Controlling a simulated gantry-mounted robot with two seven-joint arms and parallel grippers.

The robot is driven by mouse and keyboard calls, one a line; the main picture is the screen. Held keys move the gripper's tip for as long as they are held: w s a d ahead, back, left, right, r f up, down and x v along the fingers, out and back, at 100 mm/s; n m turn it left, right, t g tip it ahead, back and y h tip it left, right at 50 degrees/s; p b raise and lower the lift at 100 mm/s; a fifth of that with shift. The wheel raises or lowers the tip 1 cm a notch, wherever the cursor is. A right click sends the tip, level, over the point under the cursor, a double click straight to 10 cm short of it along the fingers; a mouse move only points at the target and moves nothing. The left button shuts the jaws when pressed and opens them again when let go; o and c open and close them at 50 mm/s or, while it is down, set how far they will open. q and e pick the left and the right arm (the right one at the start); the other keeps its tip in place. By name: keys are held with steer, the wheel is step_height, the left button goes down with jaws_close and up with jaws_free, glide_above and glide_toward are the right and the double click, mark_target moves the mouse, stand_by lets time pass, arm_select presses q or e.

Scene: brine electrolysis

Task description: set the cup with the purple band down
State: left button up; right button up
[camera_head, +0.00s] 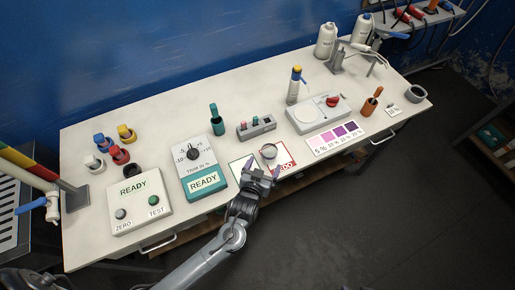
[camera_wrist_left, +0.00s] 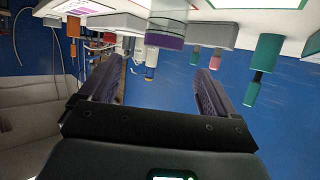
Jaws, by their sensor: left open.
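The clear cup with the purple band (camera_wrist_left: 165,30) is in the upside-down left wrist view, where it appears upright on the worktop side. In the head view the cup (camera_head: 268,151) is by the upper left part of the red-edged card (camera_head: 289,164), beside the green-edged card (camera_head: 236,164). Its exact footing is partly hidden. My left gripper (camera_head: 262,170) is open just in front of the cup. In the wrist view its fingers (camera_wrist_left: 158,90) are spread wide, with the cup beyond their tips and apart from them. My right gripper is not in view.
A teal-edged READY dial box (camera_head: 205,166) stands left of the cards. A grey rack (camera_head: 257,128) with small bottles stands behind. A colour chart (camera_head: 335,138) and a white device (camera_head: 318,114) are to the right. The table's front edge is close under my left arm.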

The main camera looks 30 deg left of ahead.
mark_target(272, 146)
arm_select(q)
steer(key=x, duration=0.4)
steer(key=shift+w+f, duration=0.1)
steer(key=shift+w, duration=0.05)
steer(key=shift+a+b+x, duration=0.15)
steer(key=shift+x, duration=1.25)
steer(key=shift+a+b+x, duration=0.1)
steer(key=shift+b+x, duration=0.05)
steer(key=shift+x, duration=1.25)
steer(key=shift+f, duration=0.1)
steer(key=shift+c, duration=0.2)
steer(key=c, duration=1.3)
